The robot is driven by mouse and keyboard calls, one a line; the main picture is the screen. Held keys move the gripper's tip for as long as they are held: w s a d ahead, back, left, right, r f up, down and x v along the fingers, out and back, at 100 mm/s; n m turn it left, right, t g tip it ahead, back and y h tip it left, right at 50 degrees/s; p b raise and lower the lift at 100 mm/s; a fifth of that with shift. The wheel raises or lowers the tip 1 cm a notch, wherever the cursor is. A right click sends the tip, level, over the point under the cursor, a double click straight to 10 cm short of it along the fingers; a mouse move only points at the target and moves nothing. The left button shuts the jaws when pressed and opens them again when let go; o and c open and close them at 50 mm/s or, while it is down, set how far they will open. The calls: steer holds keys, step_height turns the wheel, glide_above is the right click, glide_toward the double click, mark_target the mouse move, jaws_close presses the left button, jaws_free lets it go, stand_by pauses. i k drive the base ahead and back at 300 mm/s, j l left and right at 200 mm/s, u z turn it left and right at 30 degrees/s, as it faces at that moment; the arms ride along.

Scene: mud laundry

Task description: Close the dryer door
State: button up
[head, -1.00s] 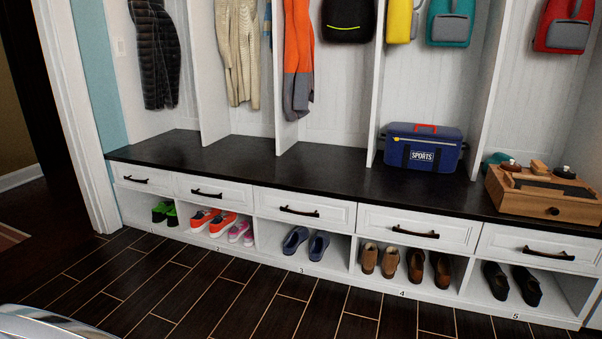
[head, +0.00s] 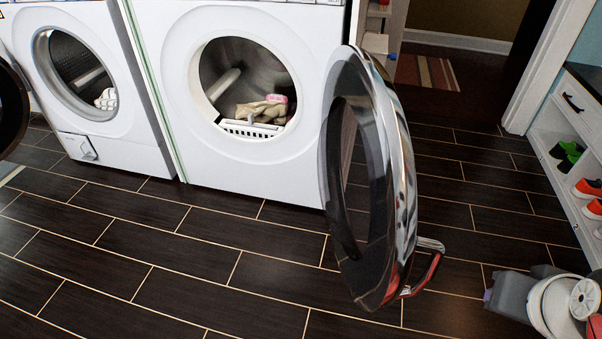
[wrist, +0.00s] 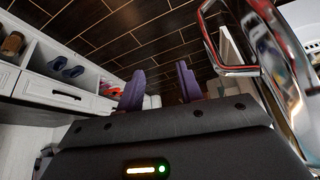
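The dryer (head: 200,150) is the right of two white machines in the head view, with its round opening uncovered. Its chrome-rimmed dryer door (head: 400,180) stands wide open, swung out on the right side towards me. A chrome handle (head: 428,268) juts from the door's right side; it also shows large at the right of the wrist view (wrist: 237,71). My gripper (head: 488,297) is right of the handle, apart from it, at the lower right. In the wrist view my gripper (wrist: 160,88) has its two purple fingers spread with nothing between them.
Light-coloured clothing (head: 262,108) lies inside the dryer. The washer (head: 110,130) stands to its left, also open, its dark door (head: 10,105) at the left edge. A shoe bench (head: 560,115) is at the right. The dark tiled floor before the machines is clear.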

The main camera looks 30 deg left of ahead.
mark_target(376, 277)
steer(key=i+l+u, duration=0.15)
steer(key=l+u, duration=0.15)
steer(key=u, duration=0.2)
steer(key=i+l+u, duration=0.15)
steer(key=l+u, duration=0.6)
steer(key=u, duration=0.2)
steer(key=l+u, duration=0.45)
